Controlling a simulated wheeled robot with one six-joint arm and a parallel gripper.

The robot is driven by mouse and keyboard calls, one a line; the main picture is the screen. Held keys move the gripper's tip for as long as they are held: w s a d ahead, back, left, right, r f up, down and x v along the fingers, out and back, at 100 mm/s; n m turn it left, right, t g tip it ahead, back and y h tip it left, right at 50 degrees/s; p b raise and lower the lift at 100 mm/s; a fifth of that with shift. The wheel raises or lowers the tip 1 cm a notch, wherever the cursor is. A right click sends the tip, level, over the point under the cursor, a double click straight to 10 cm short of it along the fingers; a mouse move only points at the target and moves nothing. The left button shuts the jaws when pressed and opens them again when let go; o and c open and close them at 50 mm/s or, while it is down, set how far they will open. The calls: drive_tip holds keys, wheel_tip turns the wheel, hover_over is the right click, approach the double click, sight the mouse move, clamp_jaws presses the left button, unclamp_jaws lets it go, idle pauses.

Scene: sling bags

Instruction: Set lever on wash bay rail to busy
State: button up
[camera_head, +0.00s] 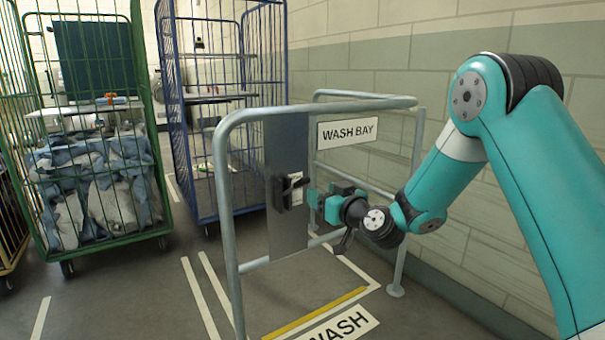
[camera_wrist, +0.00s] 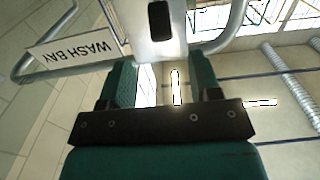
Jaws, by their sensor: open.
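The wash bay rail (camera_head: 232,200) is a grey tube frame with a flat metal plate (camera_head: 287,140). A dark lever (camera_head: 293,184) on a black mount (camera_head: 279,194) sits on that plate, its handle pointing right and slightly up. A small white label (camera_head: 296,196) is partly hidden behind it; I cannot read it. My gripper (camera_head: 315,203) is open and empty just right of the lever, seemingly apart from it. In the wrist view my gripper (camera_wrist: 160,72) has its two teal fingers apart, with the plate (camera_wrist: 135,22) and a dark part (camera_wrist: 159,20) beyond them.
A WASH BAY sign (camera_head: 347,132) hangs on the rail behind my gripper. A green cage cart (camera_head: 146,100) with laundry and a blue cage cart (camera_head: 178,130) stand left. A block wall (camera_head: 470,240) is close on the right. Floor in front of the carts is clear.

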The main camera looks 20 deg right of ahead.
sight(306, 184)
drive_tip(key=p+x, duration=0.1)
drive_tip(key=x, duration=0.8)
drive_tip(key=shift+w+a+p, duration=0.1)
drive_tip(key=shift+w+p, duration=0.2)
drive_tip(key=shift+w, duration=0.05)
drive_tip(key=shift+f, duration=0.15)
clamp_jaws()
